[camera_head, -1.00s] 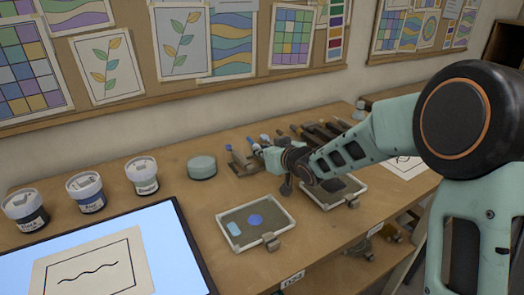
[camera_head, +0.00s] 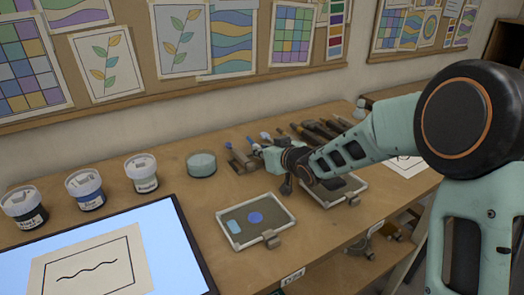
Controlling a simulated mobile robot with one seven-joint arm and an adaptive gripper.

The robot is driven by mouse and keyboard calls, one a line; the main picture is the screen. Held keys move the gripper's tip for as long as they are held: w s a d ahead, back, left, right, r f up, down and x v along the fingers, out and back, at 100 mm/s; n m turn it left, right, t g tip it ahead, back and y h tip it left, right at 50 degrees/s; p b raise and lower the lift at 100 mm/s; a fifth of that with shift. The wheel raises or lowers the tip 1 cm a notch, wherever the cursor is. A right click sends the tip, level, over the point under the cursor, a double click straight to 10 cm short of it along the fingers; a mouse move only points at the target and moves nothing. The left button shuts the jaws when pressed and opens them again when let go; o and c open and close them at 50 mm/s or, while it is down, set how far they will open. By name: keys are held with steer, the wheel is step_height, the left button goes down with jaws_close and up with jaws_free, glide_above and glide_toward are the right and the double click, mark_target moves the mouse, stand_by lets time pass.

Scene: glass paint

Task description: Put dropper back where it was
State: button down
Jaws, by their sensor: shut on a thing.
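My gripper (camera_head: 273,157) is at the rack of tools near the wall, low over the table. My own wrist covers most of its fingers. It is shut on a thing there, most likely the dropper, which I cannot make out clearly. Whether the held thing touches the rack is hidden.
A framed tray (camera_head: 256,220) with blue paint patches lies in front, and a second tray (camera_head: 338,190) lies under my arm. A lit panel (camera_head: 170,240) is at front left.

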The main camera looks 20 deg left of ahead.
steer(key=shift+f, duration=0.25)
steer(key=c, duration=1.8)
jaws_free()
steer(key=shift+o, duration=0.2)
